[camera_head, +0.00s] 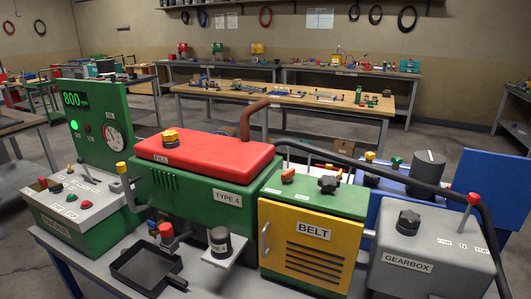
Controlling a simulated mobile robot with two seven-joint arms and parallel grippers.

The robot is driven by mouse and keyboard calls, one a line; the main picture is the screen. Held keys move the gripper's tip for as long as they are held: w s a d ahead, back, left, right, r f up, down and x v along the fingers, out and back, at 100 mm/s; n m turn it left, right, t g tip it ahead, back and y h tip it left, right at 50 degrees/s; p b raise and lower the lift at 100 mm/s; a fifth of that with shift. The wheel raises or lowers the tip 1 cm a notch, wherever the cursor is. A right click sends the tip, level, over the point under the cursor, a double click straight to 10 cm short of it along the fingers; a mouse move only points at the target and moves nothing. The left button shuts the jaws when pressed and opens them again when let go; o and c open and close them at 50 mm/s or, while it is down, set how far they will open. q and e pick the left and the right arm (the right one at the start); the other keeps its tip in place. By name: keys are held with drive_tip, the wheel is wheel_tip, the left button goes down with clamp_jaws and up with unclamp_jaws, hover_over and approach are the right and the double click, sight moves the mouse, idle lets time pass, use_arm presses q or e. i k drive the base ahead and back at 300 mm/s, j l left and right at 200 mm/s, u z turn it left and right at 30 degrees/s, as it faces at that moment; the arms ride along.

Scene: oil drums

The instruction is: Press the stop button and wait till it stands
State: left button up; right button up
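The machine's control box (88,226) stands at the left on the bench, with a sloped grey panel (95,196) carrying small red, green and dark buttons (57,188). Their labels are too small to read, so I cannot tell which is the stop button. Above it, a green upright board (90,125) has a display (74,99) reading 800 in green, a lit green lamp (74,126) and a round gauge (112,137). Neither of my grippers is in view.
Right of the panel stand a yellow-knobbed lever (121,168), a green engine with a red cover (205,155), a yellow belt cabinet (308,242) and a grey gearbox (430,255). A black tray (146,270) lies in front. A black hose (400,176) arches across the right.

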sight(86, 204)
drive_tip(key=z, duration=1.45)
drive_tip(key=u, duration=2.6)
